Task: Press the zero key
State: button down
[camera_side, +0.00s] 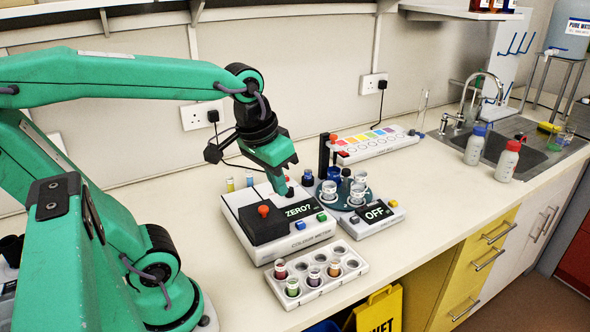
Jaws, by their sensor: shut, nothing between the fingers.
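The colour meter (288,241) is a white box with a dark lid carrying a red knob (263,211). Its display (300,210) reads "ZERO?". A green key (298,226) and a blue key (321,217) sit on its front, below the display; any labels on them are too small to read, so I cannot tell which is the zero key. My gripper (290,191) is shut and empty, pointing down at the back of the meter, behind the display. Whether its tip touches anything there is unclear.
A rack (318,282) with several coloured vials stands in front of the meter. Right of it is a device (369,224) reading "OFF", with cups on its round plate. A long white colour-chart rack (375,147) lies behind.

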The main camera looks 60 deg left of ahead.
jog(key=w+a+n+g, duration=0.2)
jog(key=w, duration=0.1)
jog(key=n+g+h, duration=0.2)
jog(key=n+g, duration=0.5)
jog(key=g, duration=0.1)
send_over(303, 222)
notch_tip(303, 222, down, 8)
jog(key=shift+r, duration=0.15)
dwell(0.3)
jog(key=shift+f, duration=4.4)
